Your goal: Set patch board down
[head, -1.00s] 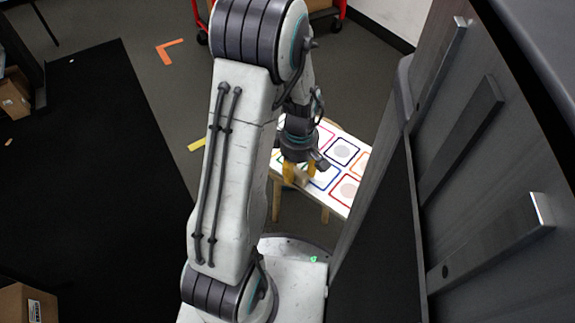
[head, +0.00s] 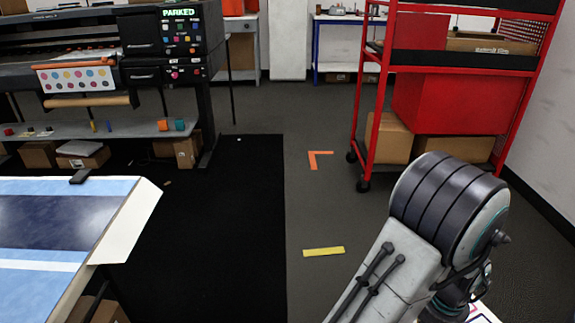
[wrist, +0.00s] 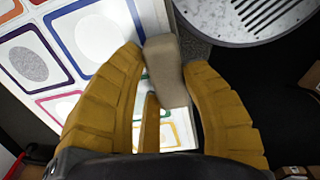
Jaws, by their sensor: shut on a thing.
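The block sticks out past the fingertips.
A red cart (head: 375,100) with boxes stands at the back right. A printer (head: 150,50) stands at the back left. A blue-and-white table (head: 60,262) is at the front left. The floor between, with a black mat (head: 230,230) and yellow tape (head: 323,251), is mostly clear.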

